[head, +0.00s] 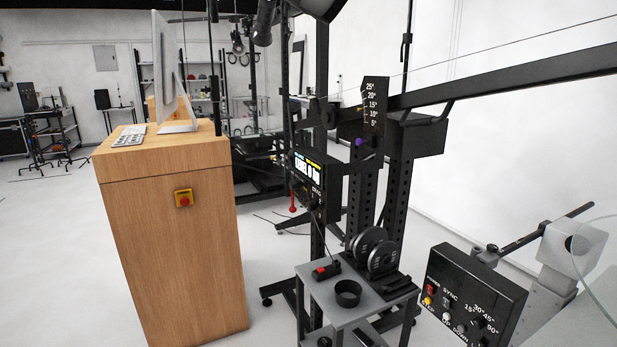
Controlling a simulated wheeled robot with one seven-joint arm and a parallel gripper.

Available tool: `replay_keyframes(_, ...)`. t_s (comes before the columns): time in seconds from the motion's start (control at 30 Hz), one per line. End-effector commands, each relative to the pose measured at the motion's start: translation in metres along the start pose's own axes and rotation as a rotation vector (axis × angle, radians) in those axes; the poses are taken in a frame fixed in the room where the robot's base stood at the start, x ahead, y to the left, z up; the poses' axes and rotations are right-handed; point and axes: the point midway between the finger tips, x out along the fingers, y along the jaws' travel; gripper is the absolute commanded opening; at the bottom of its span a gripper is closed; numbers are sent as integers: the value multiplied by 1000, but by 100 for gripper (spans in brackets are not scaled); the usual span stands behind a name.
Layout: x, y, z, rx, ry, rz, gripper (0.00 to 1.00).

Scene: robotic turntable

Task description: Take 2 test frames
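A black control box (472,290) stands at the lower right, with a red switch, a yellow button, pale buttons and a knob marked 15°, 30°, 45° and 90°. A small black box with a red button (326,271) lies on a grey stand (345,310) in the middle. A black unit with a lit display (311,177) is mounted on the rig above it; its digits are too small to read surely. My gripper is not in view.
A wooden cabinet (172,240) with a red emergency button (184,198), a monitor (165,75) and a keyboard (130,136) stands left. A long black boom (510,83) crosses the upper right. A clear curved edge (590,290) shows at far right.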

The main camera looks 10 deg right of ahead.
Motion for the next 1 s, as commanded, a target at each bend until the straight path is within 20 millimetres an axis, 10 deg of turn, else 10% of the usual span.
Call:
replay_keyframes(0.77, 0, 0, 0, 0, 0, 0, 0)
replay_keyframes(1.0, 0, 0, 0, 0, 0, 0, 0)
